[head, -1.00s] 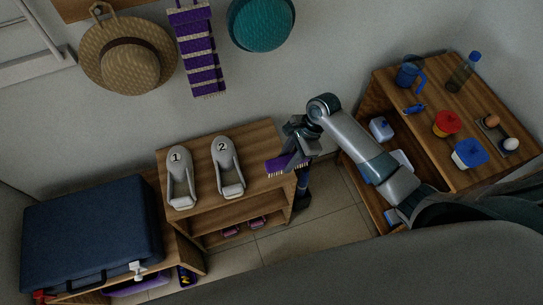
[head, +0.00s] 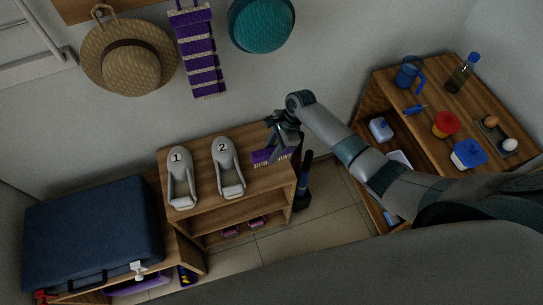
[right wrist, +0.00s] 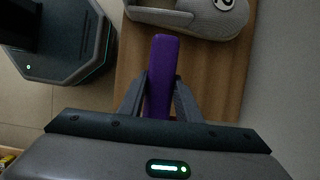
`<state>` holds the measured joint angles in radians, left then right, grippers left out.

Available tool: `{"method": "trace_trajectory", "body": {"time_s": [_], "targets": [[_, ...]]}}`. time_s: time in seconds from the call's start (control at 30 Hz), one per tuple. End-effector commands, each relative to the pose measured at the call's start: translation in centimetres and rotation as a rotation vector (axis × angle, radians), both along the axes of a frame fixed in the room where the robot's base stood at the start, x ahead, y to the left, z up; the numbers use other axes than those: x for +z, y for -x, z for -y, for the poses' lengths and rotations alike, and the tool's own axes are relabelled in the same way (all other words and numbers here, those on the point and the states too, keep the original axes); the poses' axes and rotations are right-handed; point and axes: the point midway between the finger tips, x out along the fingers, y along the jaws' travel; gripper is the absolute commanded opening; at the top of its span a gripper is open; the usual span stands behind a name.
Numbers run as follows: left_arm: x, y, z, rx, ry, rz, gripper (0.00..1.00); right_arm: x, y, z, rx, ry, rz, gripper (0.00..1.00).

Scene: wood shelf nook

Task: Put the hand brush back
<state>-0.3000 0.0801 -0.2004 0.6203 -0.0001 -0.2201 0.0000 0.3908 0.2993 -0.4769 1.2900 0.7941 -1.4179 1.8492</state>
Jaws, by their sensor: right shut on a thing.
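The hand brush (head: 263,157) is purple with pale bristles. In the head view it is at the right end of the wooden shelf top (head: 202,203), right of the shoe marked 2. My right gripper (head: 283,148) is shut on it from above. In the right wrist view the purple brush back (right wrist: 163,75) runs between the two fingers (right wrist: 160,98), over or on the wooden top; I cannot tell whether it touches. My left gripper is not in view.
Two grey shoes, marked 1 (head: 180,178) and 2 (head: 228,168), stand left of the brush. A dark blue suitcase (head: 90,235) lies farther left. A wooden cabinet (head: 440,105) with several items stands at the right. A dark upright object (head: 302,185) stands beside the shelf.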

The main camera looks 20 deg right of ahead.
Motion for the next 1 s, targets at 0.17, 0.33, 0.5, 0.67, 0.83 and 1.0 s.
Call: {"method": "trace_trajectory", "body": {"time_s": [0.17, 0.33, 0.5, 0.67, 0.83, 1.0], "targets": [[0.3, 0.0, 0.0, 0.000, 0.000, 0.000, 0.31, -1.2, 0.1, 0.0, -0.001, 0.000, -0.004, 0.03], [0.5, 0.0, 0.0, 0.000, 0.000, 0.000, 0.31, -3.1, 0.0, 0.0, -0.002, 0.001, -0.002, 0.03], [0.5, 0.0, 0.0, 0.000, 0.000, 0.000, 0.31, -3.9, 0.0, 0.0, 0.000, 0.001, 0.000, 0.03], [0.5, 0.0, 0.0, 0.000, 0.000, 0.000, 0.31, -3.9, 0.0, 0.0, 0.000, 0.001, 0.001, 0.03], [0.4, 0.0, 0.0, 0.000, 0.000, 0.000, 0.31, -4.2, 0.0, 0.0, -0.001, 0.000, 0.000, 0.03], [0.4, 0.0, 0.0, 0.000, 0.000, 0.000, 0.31, -4.3, 0.0, 0.0, 0.000, 0.000, 0.000, 0.50]]}}
